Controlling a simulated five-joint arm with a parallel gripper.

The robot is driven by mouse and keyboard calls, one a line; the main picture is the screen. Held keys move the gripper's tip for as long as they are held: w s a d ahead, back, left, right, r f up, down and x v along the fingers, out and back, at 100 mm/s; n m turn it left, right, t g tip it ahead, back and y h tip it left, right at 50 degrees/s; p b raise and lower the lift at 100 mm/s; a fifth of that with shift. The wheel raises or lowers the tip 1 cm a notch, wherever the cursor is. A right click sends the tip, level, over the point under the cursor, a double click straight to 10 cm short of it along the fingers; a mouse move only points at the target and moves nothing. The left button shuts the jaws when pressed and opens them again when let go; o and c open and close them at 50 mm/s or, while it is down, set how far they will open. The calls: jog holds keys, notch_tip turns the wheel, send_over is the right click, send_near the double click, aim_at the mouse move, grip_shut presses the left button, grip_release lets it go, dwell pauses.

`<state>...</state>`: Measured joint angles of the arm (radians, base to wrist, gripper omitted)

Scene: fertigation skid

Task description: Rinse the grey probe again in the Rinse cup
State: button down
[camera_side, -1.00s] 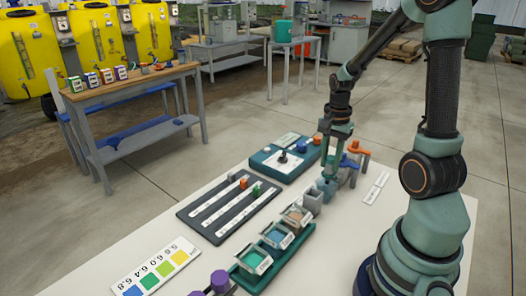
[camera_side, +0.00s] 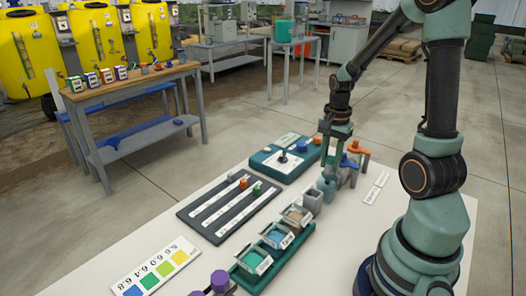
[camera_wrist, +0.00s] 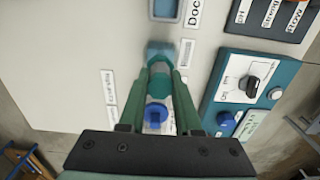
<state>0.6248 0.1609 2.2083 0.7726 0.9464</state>
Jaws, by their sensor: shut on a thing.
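My gripper (camera_side: 328,172) points down, with its fingers close together above a translucent blue-grey cup (camera_side: 327,191). The cup appears to be the Rinse cup; no readable label on it shows. In the wrist view, my fingertips (camera_wrist: 160,68) are shut with the blue-grey cup (camera_wrist: 158,49) just beyond them. The grey probe is mostly hidden between the fingers, so I cannot tell whether its tip is inside the cup.
A grey square holder (camera_side: 312,201) stands just left of the cup. An orange-topped stand (camera_side: 358,149) is close on the right. The teal control box (camera_side: 284,160) lies behind, and a green tray (camera_side: 283,262) of small pots is in front.

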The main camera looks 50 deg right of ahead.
jog(key=shift+r, duration=0.1)
dwell(0.3)
jog(key=shift+r, duration=0.7)
jog(key=shift+f, duration=0.8)
jog(key=shift+r, duration=0.1)
jog(key=shift+r, duration=0.7)
jog(key=shift+f, duration=0.15)
jog(key=shift+f, duration=0.7)
